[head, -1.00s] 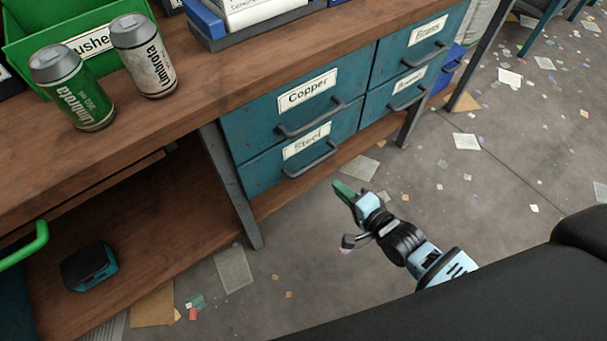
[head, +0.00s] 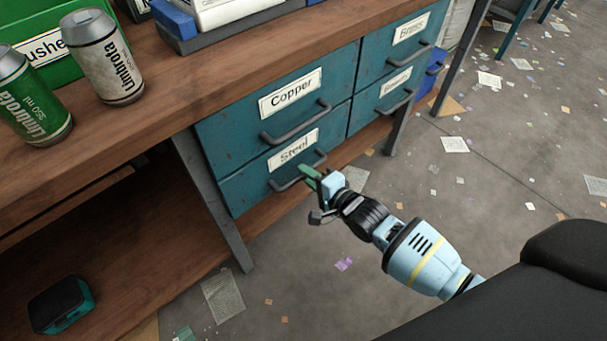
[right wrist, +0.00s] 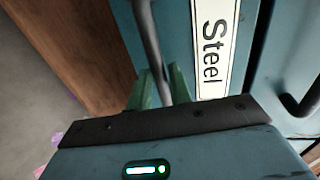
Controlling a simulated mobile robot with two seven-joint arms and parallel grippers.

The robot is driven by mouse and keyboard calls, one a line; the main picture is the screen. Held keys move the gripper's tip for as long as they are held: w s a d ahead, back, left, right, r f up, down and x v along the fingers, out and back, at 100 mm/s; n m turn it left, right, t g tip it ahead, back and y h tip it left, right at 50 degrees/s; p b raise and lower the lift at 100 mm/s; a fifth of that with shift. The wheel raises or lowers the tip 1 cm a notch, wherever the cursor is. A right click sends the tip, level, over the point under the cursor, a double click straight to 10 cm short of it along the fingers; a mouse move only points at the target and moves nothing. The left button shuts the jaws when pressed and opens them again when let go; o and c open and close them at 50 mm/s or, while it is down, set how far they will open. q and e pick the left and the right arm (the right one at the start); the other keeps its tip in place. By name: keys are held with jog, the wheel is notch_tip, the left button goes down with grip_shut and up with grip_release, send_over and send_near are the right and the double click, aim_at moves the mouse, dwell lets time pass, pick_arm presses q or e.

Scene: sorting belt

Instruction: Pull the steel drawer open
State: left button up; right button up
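The steel drawer (head: 243,190) is the lower left one in the blue-green drawer block under the bench, with a white "Steel" label (head: 293,149) and a dark bar handle (head: 283,187). It looks shut, with its front level with the others. My right gripper (head: 311,176) is at the right part of this handle. In the right wrist view the handle (right wrist: 150,42) runs between the two green fingers (right wrist: 158,88), which stand apart with small gaps beside the bar. The "Steel" label (right wrist: 213,45) is just right of them. My left gripper is not in view.
The copper drawer (head: 235,130) is directly above, with its own handle (head: 290,128). Two more drawers are to the right. A bench leg (head: 215,200) stands left of the block. Cans (head: 105,60) stand on the bench top (head: 165,100). The floor in front has only scattered scraps.

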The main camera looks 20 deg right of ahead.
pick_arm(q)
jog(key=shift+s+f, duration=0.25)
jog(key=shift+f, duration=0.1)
pick_arm(e)
jog(key=shift+x, duration=0.75)
grip_shut()
pick_arm(q)
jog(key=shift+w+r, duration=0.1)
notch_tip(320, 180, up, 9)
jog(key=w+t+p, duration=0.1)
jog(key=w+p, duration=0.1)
jog(key=p, duration=0.6)
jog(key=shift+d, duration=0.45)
pick_arm(e)
jog(key=f+v, duration=0.2)
jog(key=v, duration=1)
jog(key=s+f+v, duration=0.1)
jog(key=f+v, duration=0.2)
jog(key=v, duration=1)
jog(key=shift+d, duration=0.15)
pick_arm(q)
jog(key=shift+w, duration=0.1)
pick_arm(e)
jog(key=shift+s+f, duration=0.1)
jog(key=shift+f, duration=0.05)
